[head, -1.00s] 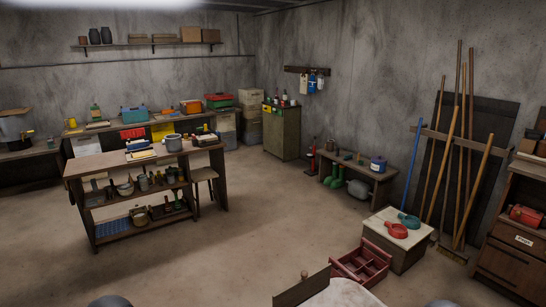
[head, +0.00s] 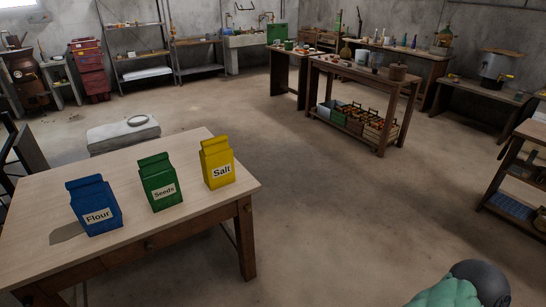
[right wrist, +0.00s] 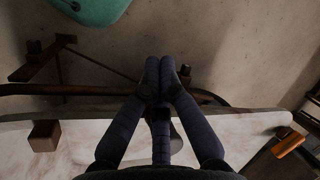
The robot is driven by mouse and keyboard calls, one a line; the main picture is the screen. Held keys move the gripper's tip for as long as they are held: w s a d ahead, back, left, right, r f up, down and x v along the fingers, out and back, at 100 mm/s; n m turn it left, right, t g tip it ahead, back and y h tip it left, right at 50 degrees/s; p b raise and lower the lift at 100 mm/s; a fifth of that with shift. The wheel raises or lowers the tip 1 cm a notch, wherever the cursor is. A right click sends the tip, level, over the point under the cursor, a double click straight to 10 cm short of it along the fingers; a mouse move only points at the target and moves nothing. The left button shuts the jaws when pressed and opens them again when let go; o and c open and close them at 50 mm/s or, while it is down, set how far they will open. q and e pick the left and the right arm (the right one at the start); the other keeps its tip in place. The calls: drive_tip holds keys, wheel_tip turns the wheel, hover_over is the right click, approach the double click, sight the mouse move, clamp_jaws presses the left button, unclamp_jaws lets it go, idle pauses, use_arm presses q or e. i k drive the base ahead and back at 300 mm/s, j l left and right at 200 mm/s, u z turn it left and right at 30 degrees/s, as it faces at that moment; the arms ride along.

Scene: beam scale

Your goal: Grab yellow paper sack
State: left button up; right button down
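The yellow paper sack (head: 217,163), labelled Salt, stands upright near the far right corner of the wooden table (head: 150,240) in the head view. A green sack (head: 160,182) labelled Seeds stands to its left, and a blue sack (head: 95,206) labelled Flour stands farther left and nearer. No gripper shows near the sacks. My right gripper (right wrist: 159,65) shows in the right wrist view with its dark fingertips together and nothing seen between them. The yellow sack is not in that view. My left gripper is not in view.
Open floor (head: 300,240) lies to the right of the table. A low block with a ring on top (head: 123,135) stands behind the table, and a wooden bench with crates (head: 363,90) stands farther back. A pale surface (right wrist: 90,150) lies below my right gripper.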

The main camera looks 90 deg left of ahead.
sight(216, 156)
drive_tip(key=u, duration=3.45)
drive_tip(key=i+j, duration=0.1)
drive_tip(key=i, duration=0.15)
drive_tip(key=u, duration=0.05)
